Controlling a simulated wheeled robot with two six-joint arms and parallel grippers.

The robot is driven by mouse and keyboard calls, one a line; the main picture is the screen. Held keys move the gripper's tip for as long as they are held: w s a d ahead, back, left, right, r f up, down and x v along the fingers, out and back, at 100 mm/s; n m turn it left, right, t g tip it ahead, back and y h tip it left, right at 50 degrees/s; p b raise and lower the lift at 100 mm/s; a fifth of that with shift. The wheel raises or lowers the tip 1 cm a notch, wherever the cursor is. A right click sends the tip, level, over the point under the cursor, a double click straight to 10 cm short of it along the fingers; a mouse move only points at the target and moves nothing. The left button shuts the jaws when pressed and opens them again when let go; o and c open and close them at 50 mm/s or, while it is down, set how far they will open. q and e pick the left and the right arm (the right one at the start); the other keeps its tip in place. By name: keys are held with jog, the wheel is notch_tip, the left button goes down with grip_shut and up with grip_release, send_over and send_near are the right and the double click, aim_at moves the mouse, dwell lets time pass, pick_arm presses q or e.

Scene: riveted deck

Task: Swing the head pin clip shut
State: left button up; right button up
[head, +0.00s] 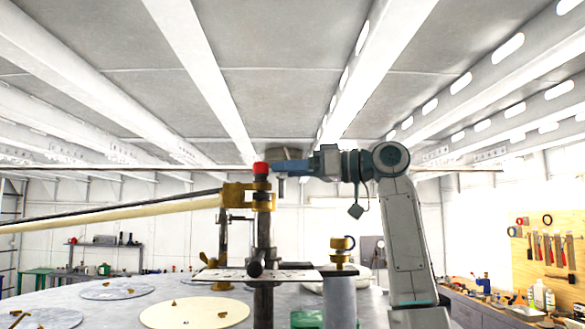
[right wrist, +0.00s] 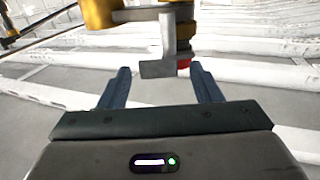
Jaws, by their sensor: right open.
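A dark upright post with a red cap (head: 261,168) stands at the centre of the head view, with a brass fitting (head: 238,195) clamped near its top. My right gripper (head: 280,168) points left beside the red cap. In the right wrist view, its two blue fingers (right wrist: 160,70) are spread apart. A grey metal tab (right wrist: 157,69), which looks like the head pin clip, hangs from the brass fitting between the fingertips, with gaps visible on both sides. Whether the clip is open or shut I cannot tell. My left gripper is not in view.
A long cream boom (head: 120,213) runs left from the brass fitting. A dark-handled flat plate (head: 220,275) crosses the post lower down. A grey cylinder with a brass top (head: 340,295) stands right of the post. A tool board (head: 548,255) and bench are at far right.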

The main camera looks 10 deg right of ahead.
jog(key=shift+w+a, duration=0.1)
jog(key=c, duration=1)
jog(key=shift+s+f+m+t+h+b, duration=0.15)
jog(key=shift+s+m+t+h+b, duration=0.05)
jog(key=shift+m+t+h+b, duration=0.65)
jog(key=shift+s+f+m+t+h+b, duration=0.15)
jog(key=shift+m+t+h+b, duration=0.45)
jog(key=shift+t+b, duration=0.45)
pick_arm(q)
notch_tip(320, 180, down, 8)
jog(key=b, duration=0.3)
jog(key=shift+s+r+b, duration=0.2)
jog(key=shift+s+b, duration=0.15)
pick_arm(e)
jog(key=shift+s+a+r+m+t+h, duration=0.1)
jog(key=shift+s+m+t+h, duration=0.1)
jog(key=shift+m+t+h, duration=1.2)
jog(key=shift+s+a+r+m+t+h, duration=0.15)
jog(key=shift+m+t+h, duration=0.45)
jog(key=shift+m+h, duration=0.8)
jog(key=shift+n+h, duration=0.25)
jog(key=shift+h, duration=0.2)
jog(key=shift+d, duration=0.1)
